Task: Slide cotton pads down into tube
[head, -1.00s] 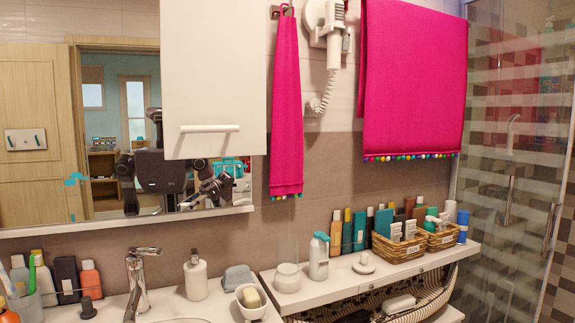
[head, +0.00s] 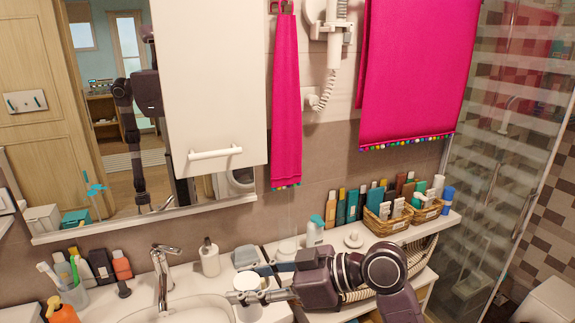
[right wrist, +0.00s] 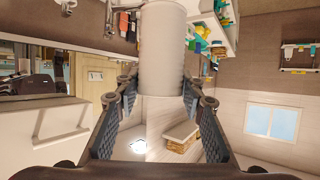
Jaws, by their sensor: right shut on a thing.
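My right gripper (head: 250,284) reaches in from the right over the counter beside the basin. It is shut on a pale cylinder (head: 246,281) with a white round top. A whitish jar (head: 287,248) stands behind my fingers, partly hidden. My left gripper is not in view.
The basin with its tap (head: 161,275) and a soap bottle (head: 209,258) lie left of the gripper. Wicker baskets (head: 388,225) and several bottles crowd the right shelf. A white cabinet (head: 208,90) hangs above.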

